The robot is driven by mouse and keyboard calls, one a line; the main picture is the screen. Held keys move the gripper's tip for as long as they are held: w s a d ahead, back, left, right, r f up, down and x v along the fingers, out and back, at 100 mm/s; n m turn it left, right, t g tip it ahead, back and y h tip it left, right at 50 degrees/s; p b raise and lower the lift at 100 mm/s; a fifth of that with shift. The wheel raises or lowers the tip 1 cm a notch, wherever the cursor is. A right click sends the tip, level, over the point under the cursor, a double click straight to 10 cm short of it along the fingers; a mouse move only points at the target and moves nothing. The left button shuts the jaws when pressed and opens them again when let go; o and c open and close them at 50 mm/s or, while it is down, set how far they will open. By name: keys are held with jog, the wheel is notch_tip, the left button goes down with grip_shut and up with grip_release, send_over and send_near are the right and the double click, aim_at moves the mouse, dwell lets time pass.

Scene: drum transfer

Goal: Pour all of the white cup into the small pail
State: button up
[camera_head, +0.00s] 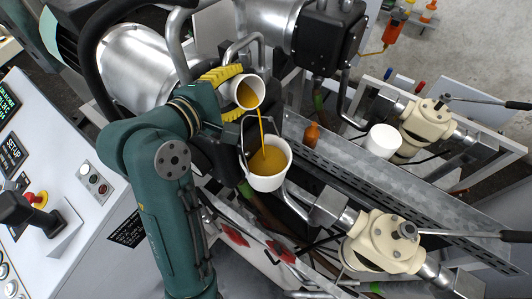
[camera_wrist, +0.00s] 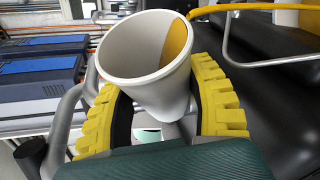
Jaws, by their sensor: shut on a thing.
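The white cup (camera_head: 240,94) is held tilted by my gripper (camera_head: 222,92) at upper centre in the head view. My gripper's yellow ribbed fingers are shut around it. Orange-brown liquid runs from the cup's lip in a thin stream into the small white pail (camera_head: 266,183) just below. The pail stands upright and holds a good amount of the same liquid. In the wrist view, the white cup (camera_wrist: 150,85) sits between the two yellow fingers of my gripper (camera_wrist: 165,105), with liquid along its inner right side. A wire handle (camera_wrist: 260,62) crosses at right.
A white lidded container (camera_head: 382,141) and a small orange-brown bottle (camera_head: 312,135) stand right of the pail along a perforated metal rail (camera_head: 365,180). Cream valves (camera_head: 385,243) with long levers are at right. A control panel (camera_head: 60,195) is at left. Pipes and metal drums crowd the back.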

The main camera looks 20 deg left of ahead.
jog(key=shift+r+m+t+b, duration=0.2)
jog(key=shift+m+t+b, duration=0.1)
jog(key=shift+b, duration=0.45)
jog(key=shift+s+d+f+m+y+b, duration=0.2)
jog(key=shift+d+m+b, duration=0.2)
jog(key=shift+b, duration=0.45)
jog(key=shift+s+d+f+m+y+b, duration=0.1)
jog(key=shift+s+d+f+m+b, duration=0.15)
jog(key=shift+d+b, duration=0.4)
jog(key=shift+a+r+m+t+b, duration=0.1)
jog(key=shift+r+m+t+b, duration=0.3)
jog(key=shift+b, duration=0.15)
